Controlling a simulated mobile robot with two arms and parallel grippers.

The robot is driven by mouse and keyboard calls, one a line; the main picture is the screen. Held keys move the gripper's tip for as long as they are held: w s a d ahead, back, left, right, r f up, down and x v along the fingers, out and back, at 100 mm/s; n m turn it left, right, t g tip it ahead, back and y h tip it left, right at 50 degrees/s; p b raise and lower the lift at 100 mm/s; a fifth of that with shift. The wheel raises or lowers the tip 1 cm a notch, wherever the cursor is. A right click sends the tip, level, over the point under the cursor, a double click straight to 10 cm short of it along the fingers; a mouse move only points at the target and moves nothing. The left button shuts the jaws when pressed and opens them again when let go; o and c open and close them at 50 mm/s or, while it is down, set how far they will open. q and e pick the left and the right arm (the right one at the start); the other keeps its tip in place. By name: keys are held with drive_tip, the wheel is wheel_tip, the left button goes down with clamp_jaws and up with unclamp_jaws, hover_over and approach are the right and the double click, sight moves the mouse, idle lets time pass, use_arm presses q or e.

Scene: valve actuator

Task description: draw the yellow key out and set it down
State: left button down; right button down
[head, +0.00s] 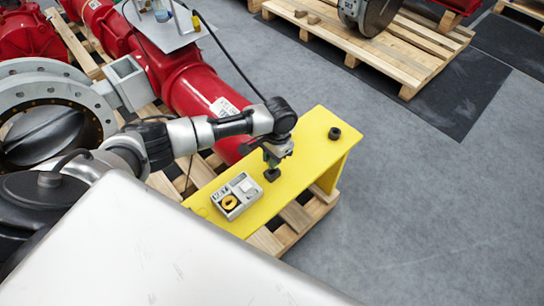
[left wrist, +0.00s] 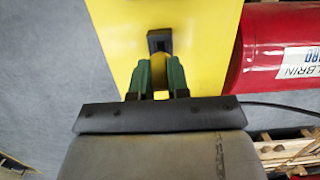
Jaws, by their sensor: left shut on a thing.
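My left gripper (head: 271,156) points down over the yellow bench (head: 305,150). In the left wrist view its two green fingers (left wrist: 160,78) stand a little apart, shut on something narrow. A yellow patch, the yellow key (left wrist: 161,95), shows between them; its shape is mostly hidden. A small black block (head: 271,175) is right below the fingertips; it also shows just beyond them in the left wrist view (left wrist: 159,41). I cannot tell whether the key is in it. My right gripper is out of view.
A grey box (head: 247,186) with a yellow ring (head: 229,202) sits on the bench left of the gripper. A black round part (head: 334,133) stands toward the bench's far right end. A red cylinder (head: 195,88) lies close behind. The bench between is clear.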

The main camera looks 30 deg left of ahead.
idle(0.4)
use_arm(q)
drive_tip(key=shift+p, duration=0.5)
drive_tip(key=shift+f+b, duration=0.6)
drive_tip(key=shift+f, duration=1.05)
drive_tip(key=c, duration=1)
unclamp_jaws()
drive_tip(key=r, duration=0.3)
drive_tip(key=w+r, duration=0.1)
drive_tip(key=r, duration=0.3)
drive_tip(key=r+p, duration=0.1)
drive_tip(key=r, duration=0.2)
drive_tip(key=shift+w+d+r, duration=0.3)
drive_tip(key=shift+r, duration=0.05)
